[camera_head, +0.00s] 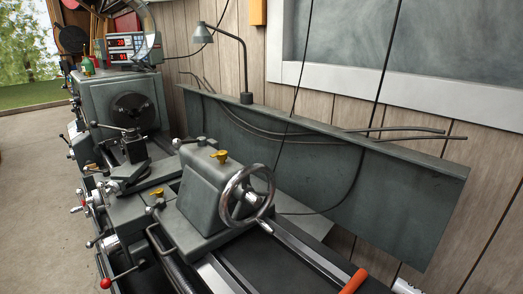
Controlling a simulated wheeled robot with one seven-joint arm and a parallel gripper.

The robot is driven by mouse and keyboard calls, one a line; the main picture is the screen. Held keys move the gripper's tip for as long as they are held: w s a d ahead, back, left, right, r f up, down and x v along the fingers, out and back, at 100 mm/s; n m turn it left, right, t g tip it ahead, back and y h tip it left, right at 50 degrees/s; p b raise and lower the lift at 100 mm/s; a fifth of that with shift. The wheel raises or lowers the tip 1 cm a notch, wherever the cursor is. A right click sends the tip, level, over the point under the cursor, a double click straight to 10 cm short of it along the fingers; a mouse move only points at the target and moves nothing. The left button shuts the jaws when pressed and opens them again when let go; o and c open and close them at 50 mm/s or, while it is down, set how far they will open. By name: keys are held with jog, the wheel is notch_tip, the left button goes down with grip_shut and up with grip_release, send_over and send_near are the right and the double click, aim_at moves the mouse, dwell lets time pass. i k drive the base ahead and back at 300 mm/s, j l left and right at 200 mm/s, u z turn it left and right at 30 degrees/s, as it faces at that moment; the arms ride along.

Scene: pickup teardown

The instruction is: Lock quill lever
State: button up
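The grey tailstock (205,195) of a lathe stands in the middle of the view, with a chrome handwheel (247,196) on its near right end. A small yellow lever (219,156) sits on top of the tailstock. A second yellow piece (157,192) sits lower, at the tailstock's left. A bent metal lever (161,232) is on its left side. I cannot tell for certain which of these is the quill lever, or whether it is locked.
The headstock and chuck (133,110) are at the back left, past the tool post (134,146). A lamp (203,34) rises behind the long grey splash guard (310,160). A red-tipped lever (106,283) juts out front left. Open floor lies left.

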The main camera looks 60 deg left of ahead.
aim_at(201, 142)
jog(key=j+u, duration=0.1)
jog(key=u, duration=1.15)
jog(key=i+j, duration=0.1)
jog(key=j, duration=0.25)
jog(key=i+j+u, duration=0.1)
jog(key=j, duration=0.3)
jog(key=i+j, duration=0.15)
jog(key=j, duration=0.2)
jog(key=i+j, duration=0.1)
jog(key=j, duration=0.25)
jog(key=i+j+u, duration=0.1)
jog(key=j, duration=0.3)
